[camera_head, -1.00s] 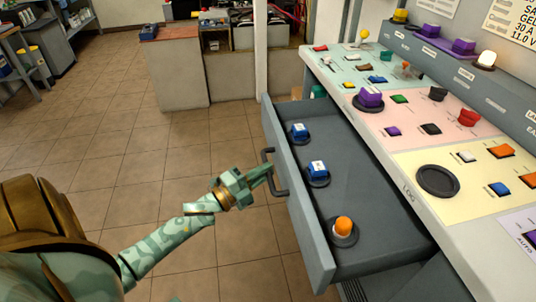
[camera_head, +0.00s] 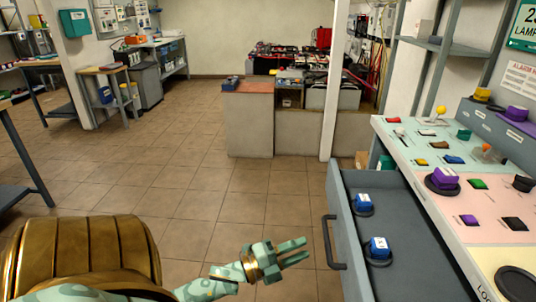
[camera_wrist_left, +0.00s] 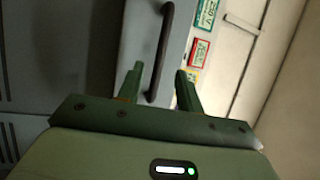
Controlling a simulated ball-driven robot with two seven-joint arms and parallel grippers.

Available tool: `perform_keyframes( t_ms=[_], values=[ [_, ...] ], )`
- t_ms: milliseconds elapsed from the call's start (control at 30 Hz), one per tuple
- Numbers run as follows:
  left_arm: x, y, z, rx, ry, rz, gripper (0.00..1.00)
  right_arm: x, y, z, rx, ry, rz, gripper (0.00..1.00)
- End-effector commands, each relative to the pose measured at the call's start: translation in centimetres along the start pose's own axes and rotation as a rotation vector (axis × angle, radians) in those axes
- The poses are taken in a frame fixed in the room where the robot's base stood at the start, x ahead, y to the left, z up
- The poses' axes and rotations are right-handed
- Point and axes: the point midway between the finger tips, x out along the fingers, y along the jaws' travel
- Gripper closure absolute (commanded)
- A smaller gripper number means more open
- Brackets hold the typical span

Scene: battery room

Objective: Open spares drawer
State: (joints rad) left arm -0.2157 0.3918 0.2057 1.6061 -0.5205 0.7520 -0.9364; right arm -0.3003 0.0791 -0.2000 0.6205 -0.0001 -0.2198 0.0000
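The grey spares drawer (camera_head: 405,225) is pulled out of the console on the right in the head view. Two blue switches on round dark bases, one nearer (camera_head: 378,248) and one farther (camera_head: 362,203), stand in it. Its dark bar handle (camera_head: 331,245) is on the front panel; the handle (camera_wrist_left: 161,55) also shows in the left wrist view, ahead of the fingers and in line with the gap between them. My left gripper (camera_head: 306,249) is open and empty, just left of the handle and apart from it. My right gripper is not in view.
The console top (camera_head: 428,150) carries several switches and knobs beside the drawer. A low cabinet (camera_head: 248,124) and a white post (camera_head: 334,90) stand farther back. The tiled floor (camera_head: 180,190) left of the drawer is clear.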

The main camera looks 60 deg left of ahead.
Motion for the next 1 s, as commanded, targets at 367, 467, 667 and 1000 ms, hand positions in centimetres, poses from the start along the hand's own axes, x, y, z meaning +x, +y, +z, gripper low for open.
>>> perform_keyframes(
  t_ms=[367,467,667,1000],
  values=[
    [-8.3,0.1,0.0,0.001,-0.001,0.003,0.64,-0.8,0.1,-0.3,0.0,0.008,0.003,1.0],
    [-9.1,0.0,0.0,0.0,-0.001,0.001,0.64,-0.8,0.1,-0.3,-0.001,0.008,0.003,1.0],
    [-9.5,0.0,0.0,0.001,0.0,0.0,0.64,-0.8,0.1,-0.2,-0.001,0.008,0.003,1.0],
    [-9.4,0.0,0.0,0.001,0.0,0.0,0.64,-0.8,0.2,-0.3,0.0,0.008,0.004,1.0]
  ],
)
